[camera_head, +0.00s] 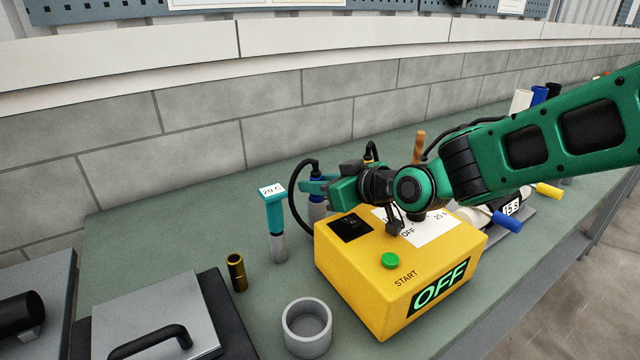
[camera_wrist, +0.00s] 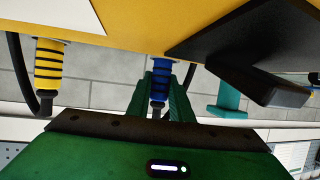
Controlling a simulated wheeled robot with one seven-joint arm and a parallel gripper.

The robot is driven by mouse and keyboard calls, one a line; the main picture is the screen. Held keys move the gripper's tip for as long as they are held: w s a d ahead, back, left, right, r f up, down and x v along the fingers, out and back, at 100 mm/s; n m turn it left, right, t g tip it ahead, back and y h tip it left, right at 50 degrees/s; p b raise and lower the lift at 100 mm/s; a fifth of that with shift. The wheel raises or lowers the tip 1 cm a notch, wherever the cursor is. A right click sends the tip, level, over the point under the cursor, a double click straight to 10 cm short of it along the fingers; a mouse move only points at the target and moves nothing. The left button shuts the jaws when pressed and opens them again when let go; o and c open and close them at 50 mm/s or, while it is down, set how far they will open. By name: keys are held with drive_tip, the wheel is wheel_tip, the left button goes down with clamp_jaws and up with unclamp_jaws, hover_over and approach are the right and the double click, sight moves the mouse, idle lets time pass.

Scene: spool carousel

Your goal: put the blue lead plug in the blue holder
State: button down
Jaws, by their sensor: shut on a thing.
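My gripper (camera_head: 314,187) is at the back left of the yellow box, seen side-on in the head view. In the wrist view its green fingers (camera_wrist: 161,95) are shut on the blue lead plug (camera_wrist: 159,68), one on each side. The plug is blue with black bands, and a black lead runs from its end. Its other end meets the yellow box's edge; I cannot tell whether it is seated there. In the head view part of the plug (camera_head: 317,213) shows below the fingers. I cannot clearly identify the blue holder.
The yellow box (camera_head: 365,285) reads OFF. A yellow plug (camera_wrist: 47,70) stands beside the blue one. A teal post (camera_head: 274,215), a brass-and-black cylinder (camera_head: 237,272) and a grey cup (camera_head: 307,327) are nearby. Blue (camera_head: 507,222) and yellow (camera_head: 549,190) handle-like cylinders lie right.

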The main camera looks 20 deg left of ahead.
drive_tip(key=shift+s+f, duration=0.1)
drive_tip(key=shift+f, duration=0.2)
drive_tip(key=shift+s+d+f, duration=0.1)
drive_tip(key=shift+s+f, duration=0.1)
drive_tip(key=shift+f, duration=0.2)
drive_tip(key=c, duration=1.6)
unclamp_jaws()
drive_tip(key=shift+w+r, duration=0.1)
drive_tip(key=shift+r, duration=0.2)
drive_tip(key=shift+w+d+r, duration=0.1)
drive_tip(key=shift+w+d, duration=0.05)
drive_tip(key=shift+d, duration=0.05)
drive_tip(key=v, duration=1)
drive_tip(key=shift+r, duration=0.4)
drive_tip(key=shift+v, duration=0.75)
drive_tip(key=shift+a, duration=0.1)
